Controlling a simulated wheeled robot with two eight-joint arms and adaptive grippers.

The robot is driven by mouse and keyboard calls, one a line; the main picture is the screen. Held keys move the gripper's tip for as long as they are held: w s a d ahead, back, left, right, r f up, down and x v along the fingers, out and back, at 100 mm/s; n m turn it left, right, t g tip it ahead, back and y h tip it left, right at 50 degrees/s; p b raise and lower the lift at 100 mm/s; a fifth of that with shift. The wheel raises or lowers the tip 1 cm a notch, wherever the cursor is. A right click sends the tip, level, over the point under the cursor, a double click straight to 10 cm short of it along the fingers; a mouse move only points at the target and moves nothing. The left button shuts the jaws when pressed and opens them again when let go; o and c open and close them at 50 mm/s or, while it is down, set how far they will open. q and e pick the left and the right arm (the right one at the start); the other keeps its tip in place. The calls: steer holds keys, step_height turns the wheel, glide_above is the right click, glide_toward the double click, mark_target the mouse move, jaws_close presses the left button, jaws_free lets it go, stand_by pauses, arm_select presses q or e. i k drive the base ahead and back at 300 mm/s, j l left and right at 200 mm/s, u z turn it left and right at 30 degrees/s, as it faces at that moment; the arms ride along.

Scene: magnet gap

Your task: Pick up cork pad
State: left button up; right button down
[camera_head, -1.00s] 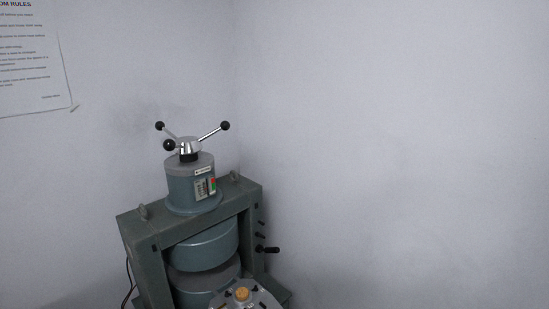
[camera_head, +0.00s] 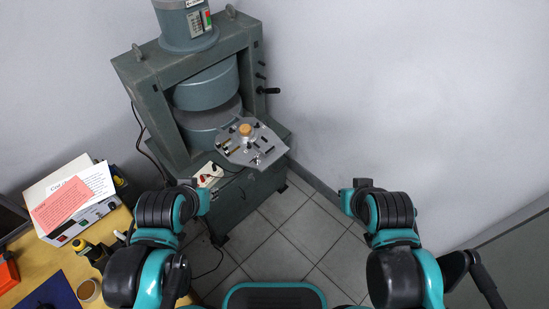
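A small round cork-coloured piece (camera_head: 245,129), which looks like the cork pad, sits on a grey metal plate (camera_head: 268,148) at the front of the green-grey magnet machine (camera_head: 155,105). My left gripper (camera_head: 193,186) is at the inner end of the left arm, below and left of the plate in the picture. My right gripper (camera_head: 355,188) is at the inner end of the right arm, right of and below the plate. Both are small, dark and seen end-on, so their fingers cannot be made out. Neither touches the cork-coloured piece.
A wooden table (camera_head: 38,262) at lower left holds a white instrument box (camera_head: 75,200) with papers, a yellow-and-black tool (camera_head: 92,252), a round tan item (camera_head: 88,290) and a blue mat (camera_head: 50,295). Small fittings surround the cork-coloured piece. Tiled floor (camera_head: 290,255) is clear between my arms.

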mark_target(245, 129)
steer(key=i+l+u, duration=0.25)
steer(key=u, duration=0.15)
steer(key=i+l+u, duration=0.75)
steer(key=l, duration=0.15)
steer(key=i+l+u, duration=0.1)
steer(key=l+u, duration=0.25)
steer(key=l, duration=0.1)
